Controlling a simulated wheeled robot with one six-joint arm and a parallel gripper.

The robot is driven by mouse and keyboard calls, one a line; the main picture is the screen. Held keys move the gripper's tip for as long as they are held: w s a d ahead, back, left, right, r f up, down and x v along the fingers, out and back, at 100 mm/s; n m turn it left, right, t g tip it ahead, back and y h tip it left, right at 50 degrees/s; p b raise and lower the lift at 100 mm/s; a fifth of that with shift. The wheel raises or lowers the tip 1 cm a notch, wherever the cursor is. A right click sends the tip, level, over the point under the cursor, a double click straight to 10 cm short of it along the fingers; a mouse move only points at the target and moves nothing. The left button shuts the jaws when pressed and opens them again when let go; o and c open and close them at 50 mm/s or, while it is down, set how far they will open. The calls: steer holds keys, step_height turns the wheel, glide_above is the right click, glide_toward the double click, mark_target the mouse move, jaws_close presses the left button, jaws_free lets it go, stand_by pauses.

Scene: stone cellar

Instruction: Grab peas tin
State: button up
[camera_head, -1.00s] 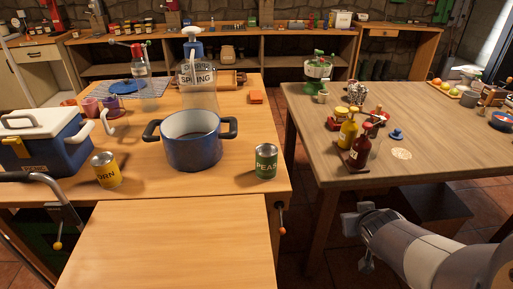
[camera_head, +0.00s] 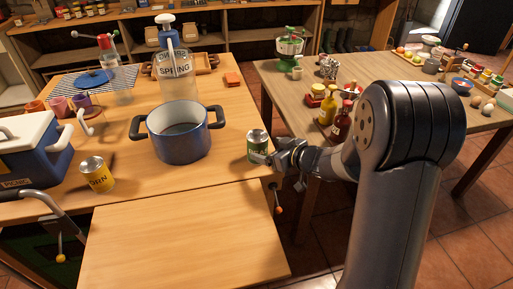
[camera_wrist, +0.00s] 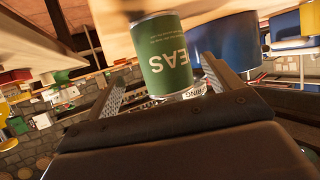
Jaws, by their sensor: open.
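The green peas tin (camera_head: 258,146) stands upright on the wooden table, right of the blue pot, near the table's right edge. My gripper (camera_head: 277,158) is at the tin's right side, and part of it overlaps the tin's lower right in the head view. In the wrist view the tin (camera_wrist: 165,55) appears upside down, ahead of and between the two open fingers (camera_wrist: 160,92). I cannot tell whether a finger touches it.
A blue pot (camera_head: 180,143) stands just left of the tin. A yellow corn tin (camera_head: 97,174) and a blue cooler (camera_head: 33,150) are farther left. The table's front leaf (camera_head: 185,235) is bare. Sauce bottles (camera_head: 340,124) stand on the right-hand table.

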steer(key=x, duration=0.6)
steer(key=shift+s+a+b, duration=0.15)
steer(key=shift+s+b, duration=0.05)
steer(key=shift+b, duration=0.15)
steer(key=shift+r, duration=0.1)
steer(key=c, duration=1.3)
